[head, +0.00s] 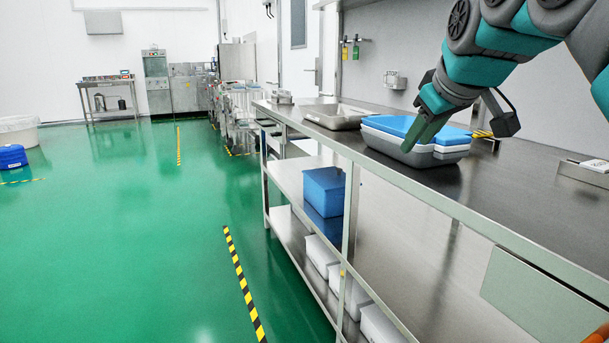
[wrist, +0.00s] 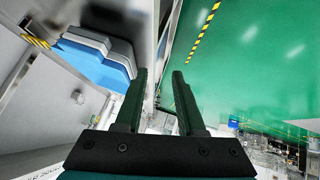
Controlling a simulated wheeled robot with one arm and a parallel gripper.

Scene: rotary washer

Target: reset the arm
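My arm reaches in from the upper right of the head view. My gripper (head: 422,135) points down and to the left, in front of the grey bin with the blue top (head: 432,157) on the steel counter. In the wrist view, the two fingers of my gripper (wrist: 158,75) stand apart with nothing between them. The blue and grey bin also shows in the wrist view (wrist: 95,55), to the left of the fingers. From these views I cannot tell whether a finger touches the bin.
Blue boxes (head: 323,190) and white bins lie on the shelves below. Green floor (head: 130,230) is open to the left. A small holder (head: 585,172) stands on the counter at right.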

